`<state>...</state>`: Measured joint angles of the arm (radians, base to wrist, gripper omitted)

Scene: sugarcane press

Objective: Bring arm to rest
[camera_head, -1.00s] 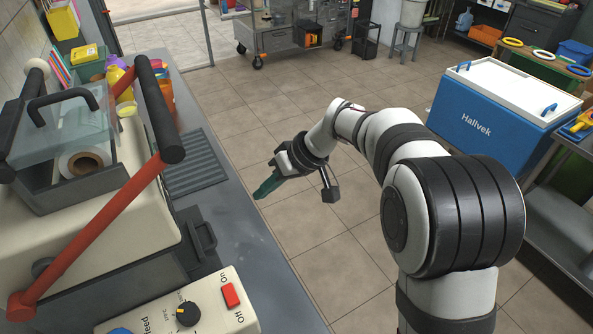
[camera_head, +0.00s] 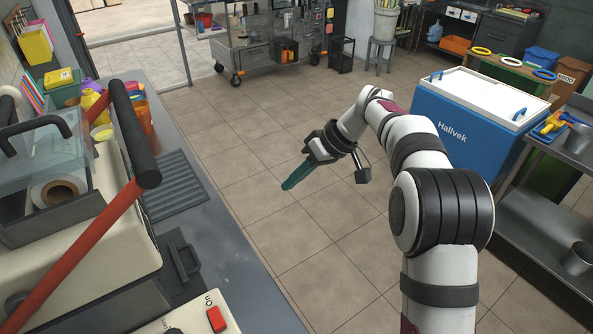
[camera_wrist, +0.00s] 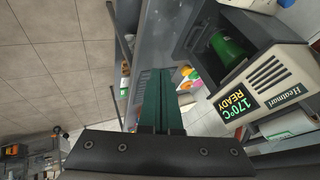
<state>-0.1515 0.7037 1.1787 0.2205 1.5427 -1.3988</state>
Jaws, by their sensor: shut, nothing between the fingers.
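My gripper (camera_head: 296,175) hangs in the air over the tiled floor, to the right of the grey counter (camera_head: 225,258) in the head view. Its green fingers are together and hold nothing. In the wrist view the gripper (camera_wrist: 162,72) also shows closed, its two fingers side by side. My arm is bent, with the wrist pointing down and left. The gripper touches nothing that I can see.
The press machine with its red lever (camera_head: 85,240) stands on the counter at left. A blue cooler (camera_head: 470,125) and a metal shelf (camera_head: 535,225) stand at right. A trolley (camera_head: 265,50) is at the back. Open floor lies between. The wrist view shows a machine reading "170°C READY" (camera_wrist: 240,100).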

